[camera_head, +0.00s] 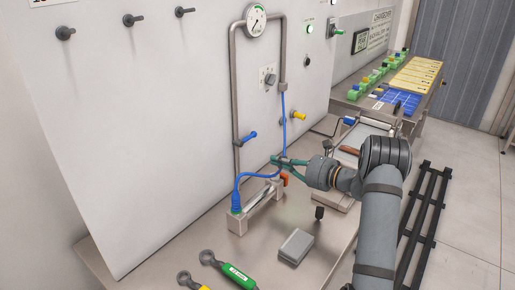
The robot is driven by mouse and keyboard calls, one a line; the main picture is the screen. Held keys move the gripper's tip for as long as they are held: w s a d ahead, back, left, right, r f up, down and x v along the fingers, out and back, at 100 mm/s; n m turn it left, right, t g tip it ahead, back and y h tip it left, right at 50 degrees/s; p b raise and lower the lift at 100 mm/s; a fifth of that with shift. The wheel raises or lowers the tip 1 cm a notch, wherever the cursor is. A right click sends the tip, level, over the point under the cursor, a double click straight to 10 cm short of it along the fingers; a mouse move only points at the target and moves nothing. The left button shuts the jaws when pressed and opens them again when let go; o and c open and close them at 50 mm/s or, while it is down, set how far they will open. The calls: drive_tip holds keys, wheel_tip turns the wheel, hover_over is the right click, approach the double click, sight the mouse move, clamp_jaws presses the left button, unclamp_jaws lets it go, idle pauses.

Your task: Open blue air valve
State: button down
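The blue valve handle (248,137) sticks out from the grey wall panel beside the left vertical run of a metal pipe. It points to the upper right. My gripper (276,161) reaches in from the right, with teal fingers pointing left. It is below and to the right of the blue handle and apart from it. Its fingers overlap a blue hose (284,125) in the picture. I cannot tell whether they touch or hold the hose, or how far apart the fingertips are.
A pressure gauge (256,20) tops the pipe. A yellow handle (299,117) sits to the right. A metal fixture (238,222) with a blue fitting and an orange lever (284,179) stands below my gripper. A grey block (296,246) and a green-handled wrench (236,274) lie on the bench.

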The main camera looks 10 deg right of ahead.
sight(246, 151)
drive_tip(key=p+x, duration=0.3)
drive_tip(key=x, duration=0.7)
drive_tip(key=shift+s+r, duration=0.1)
drive_tip(key=r+p, duration=0.2)
drive_tip(key=r, duration=0.1)
drive_tip(key=shift+s+d+r, duration=0.2)
drive_tip(key=shift+r, duration=0.15)
drive_tip(key=shift+d+b, duration=0.15)
drive_tip(key=shift+b, duration=0.15)
